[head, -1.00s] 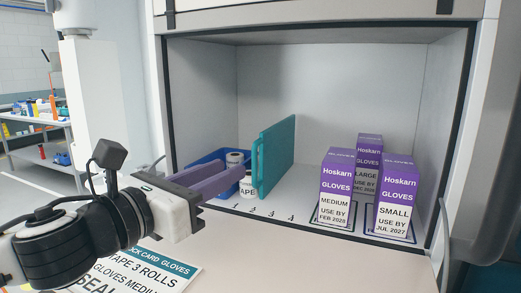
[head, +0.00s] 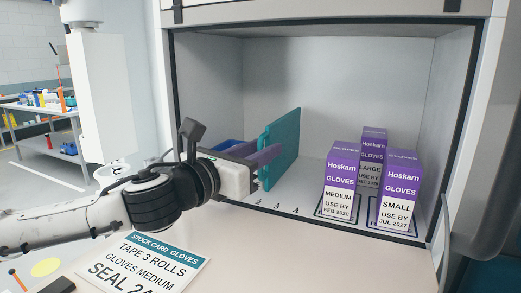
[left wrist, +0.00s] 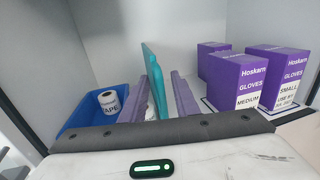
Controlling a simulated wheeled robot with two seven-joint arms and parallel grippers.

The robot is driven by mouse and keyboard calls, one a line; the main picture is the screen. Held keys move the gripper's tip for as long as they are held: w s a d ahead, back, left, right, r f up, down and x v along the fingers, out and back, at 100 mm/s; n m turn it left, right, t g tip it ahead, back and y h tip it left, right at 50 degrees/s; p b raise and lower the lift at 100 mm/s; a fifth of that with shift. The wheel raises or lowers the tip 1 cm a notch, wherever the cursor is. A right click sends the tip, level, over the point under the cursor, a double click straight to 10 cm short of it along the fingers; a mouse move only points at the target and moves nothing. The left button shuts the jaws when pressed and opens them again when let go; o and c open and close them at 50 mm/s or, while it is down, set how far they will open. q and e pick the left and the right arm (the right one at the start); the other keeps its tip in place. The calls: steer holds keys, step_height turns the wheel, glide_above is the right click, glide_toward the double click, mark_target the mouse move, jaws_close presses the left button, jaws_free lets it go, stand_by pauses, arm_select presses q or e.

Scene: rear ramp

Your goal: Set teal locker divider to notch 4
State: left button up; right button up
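The teal divider (head: 284,148) stands upright in the locker, left of the glove boxes; it also shows in the left wrist view (left wrist: 152,72). My left gripper (head: 270,154) reaches in from the left at the divider's front edge. In the left wrist view its two purple fingers (left wrist: 160,80) are spread apart, with the divider between them, nearer the left finger. A gap shows on the right finger's side. Small notch numbers (head: 276,207) mark the locker's front floor edge, too small to read surely. My arm hides the leftmost marks. My right gripper is not in view.
Purple glove boxes, medium (head: 339,180), small (head: 400,190) and large (head: 373,150), stand right of the divider. A blue bin (left wrist: 88,112) with a tape roll (left wrist: 108,101) is left of it. Clear floor lies between divider and boxes. A stock card (head: 150,264) lies in front.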

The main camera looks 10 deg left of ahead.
arm_select(q)
jaws_close()
steer(key=s+d, duration=0.2)
steer(key=d, duration=0.6)
steer(key=shift+d, duration=0.2)
steer(key=shift+o, duration=0.3)
jaws_free()
steer(key=shift+d, duration=0.15)
steer(key=shift+w, duration=0.1)
